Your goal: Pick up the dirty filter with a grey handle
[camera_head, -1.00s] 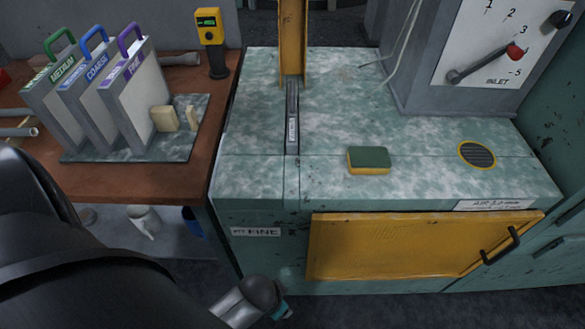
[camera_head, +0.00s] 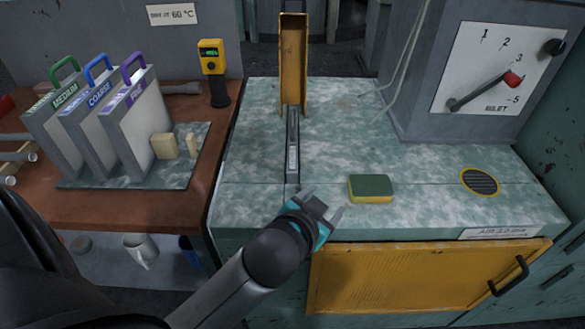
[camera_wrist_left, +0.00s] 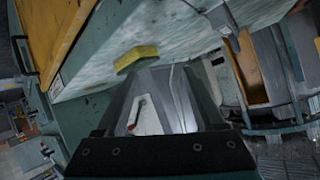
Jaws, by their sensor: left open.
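A narrow dark strip with a pale label (camera_head: 292,150) lies in a slot in the mottled green bench top, in front of an upright yellow channel. It may be the top of the dirty filter; I cannot make out a grey handle clearly. My left gripper (camera_head: 322,204) is open and empty over the bench's front edge, just right of and nearer than the slot. It is apart from the strip. Three filters stand on the left table: medium with a green handle (camera_head: 64,100), coarse with blue (camera_head: 92,100), fine with purple (camera_head: 128,100). My right gripper does not show.
A green and yellow sponge (camera_head: 370,188) lies right of my gripper; it also shows in the wrist view (camera_wrist_left: 137,57). The yellow channel (camera_head: 293,65) rises behind the slot. A round vent (camera_head: 479,182) and a grey inlet housing (camera_head: 420,80) are at right.

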